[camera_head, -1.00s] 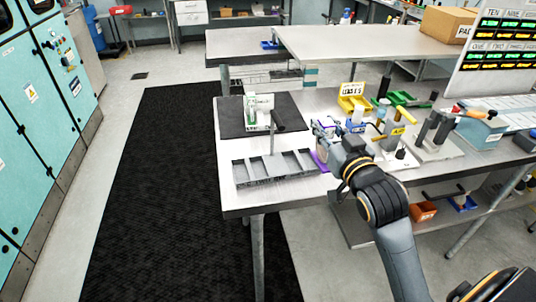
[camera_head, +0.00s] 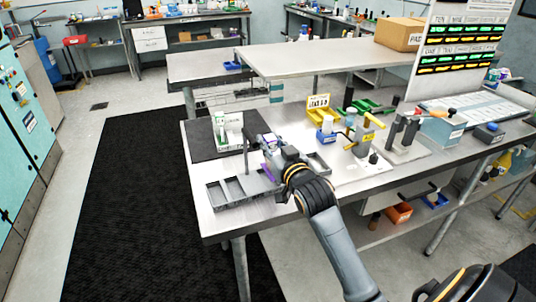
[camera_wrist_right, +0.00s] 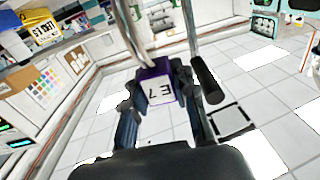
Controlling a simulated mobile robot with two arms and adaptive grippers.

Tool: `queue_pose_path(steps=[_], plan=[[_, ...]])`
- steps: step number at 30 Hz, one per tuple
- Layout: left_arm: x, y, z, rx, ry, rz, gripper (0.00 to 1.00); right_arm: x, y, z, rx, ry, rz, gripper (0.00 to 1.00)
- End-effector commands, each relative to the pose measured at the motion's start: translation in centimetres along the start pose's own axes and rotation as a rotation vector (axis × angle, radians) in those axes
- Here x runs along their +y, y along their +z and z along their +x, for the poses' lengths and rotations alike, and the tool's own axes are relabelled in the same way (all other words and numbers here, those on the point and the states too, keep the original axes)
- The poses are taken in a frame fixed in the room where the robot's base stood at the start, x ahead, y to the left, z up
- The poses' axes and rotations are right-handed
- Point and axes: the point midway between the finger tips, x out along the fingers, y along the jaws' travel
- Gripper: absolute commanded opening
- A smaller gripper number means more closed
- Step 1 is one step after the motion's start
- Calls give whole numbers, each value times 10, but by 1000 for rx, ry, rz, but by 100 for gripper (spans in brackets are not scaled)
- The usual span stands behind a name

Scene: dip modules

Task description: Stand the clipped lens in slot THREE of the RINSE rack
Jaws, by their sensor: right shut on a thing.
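My right gripper (camera_head: 270,158) is shut on the purple clip (camera_head: 267,173) of the lens, over the right part of the grey rack. In the right wrist view the purple clip (camera_wrist_right: 155,72) with its white label (camera_wrist_right: 161,91) sits between the two fingers (camera_wrist_right: 160,110). The lens itself is hard to make out. The grey rack (camera_head: 240,190) lies near the table's front left edge, with open compartments at its left and right ends. My gripper and arm hide its middle, and its slot lettering cannot be read now. My left gripper is not in view.
A post with a dark handle (camera_wrist_right: 207,80) stands close beside the gripper. A dark mat (camera_head: 202,142) with a white-and-green holder (camera_head: 229,130) is behind the rack. A yellow bin (camera_head: 322,115), bottles and small stands crowd the table to the right.

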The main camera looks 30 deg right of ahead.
Motion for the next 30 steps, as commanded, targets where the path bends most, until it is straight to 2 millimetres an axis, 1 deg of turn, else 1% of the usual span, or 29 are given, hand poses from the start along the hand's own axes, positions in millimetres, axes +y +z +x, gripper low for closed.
queue_pose_path(steps=[1,7,9,12,15,27,28,29,30], plan=[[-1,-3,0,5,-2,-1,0,1,7,6,-1,0,0,0],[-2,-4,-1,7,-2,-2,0,3,18,16,2,0,0,0],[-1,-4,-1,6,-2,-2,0,4,25,21,0,1,0,0],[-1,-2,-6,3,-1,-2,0,3,41,20,-3,0,1,0],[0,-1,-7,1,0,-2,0,3,51,20,0,0,0,0],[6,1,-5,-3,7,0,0,3,58,20,1,0,0,0],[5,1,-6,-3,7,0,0,3,58,20,1,0,-1,31],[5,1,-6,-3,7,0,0,3,57,20,1,0,-1,37],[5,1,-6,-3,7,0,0,3,57,20,1,0,-1,45]])
